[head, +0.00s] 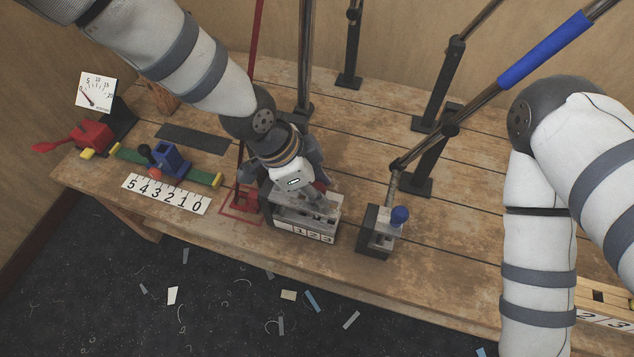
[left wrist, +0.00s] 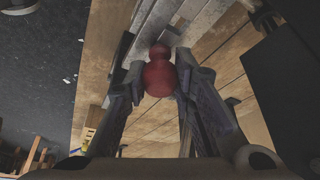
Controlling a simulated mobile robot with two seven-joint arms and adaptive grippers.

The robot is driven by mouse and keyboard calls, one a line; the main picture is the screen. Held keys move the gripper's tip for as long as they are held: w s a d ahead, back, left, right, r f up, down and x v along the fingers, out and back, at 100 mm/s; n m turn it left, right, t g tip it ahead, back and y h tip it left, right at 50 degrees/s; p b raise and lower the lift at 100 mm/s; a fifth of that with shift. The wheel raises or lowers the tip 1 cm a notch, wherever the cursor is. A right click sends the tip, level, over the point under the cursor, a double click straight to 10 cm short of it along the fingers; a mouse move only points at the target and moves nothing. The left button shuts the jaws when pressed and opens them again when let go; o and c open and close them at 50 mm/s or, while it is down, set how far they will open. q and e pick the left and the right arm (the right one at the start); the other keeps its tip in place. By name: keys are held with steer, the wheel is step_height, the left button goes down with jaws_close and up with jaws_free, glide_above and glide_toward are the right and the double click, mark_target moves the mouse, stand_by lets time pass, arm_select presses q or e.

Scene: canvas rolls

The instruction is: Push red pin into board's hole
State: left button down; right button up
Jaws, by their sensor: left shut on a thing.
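The red pin (left wrist: 158,74) shows in the left wrist view as a rounded red knob between my fingers. My left gripper (left wrist: 162,82) is shut on it. In the head view my left gripper (head: 312,192) is over the grey board (head: 322,218) with the label 1 2 3 on its front. The gripper hides most of the pin and part of the board's top there. Grey surfaces lie right beyond the pin in the left wrist view; whether its tip is in a hole is hidden. My right gripper is outside the frames.
Metal posts stand behind.

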arm_select(q)
steer(key=shift+f, duration=0.15)
steer(key=c, duration=1.3)
jaws_free()
steer(key=v, duration=1.2)
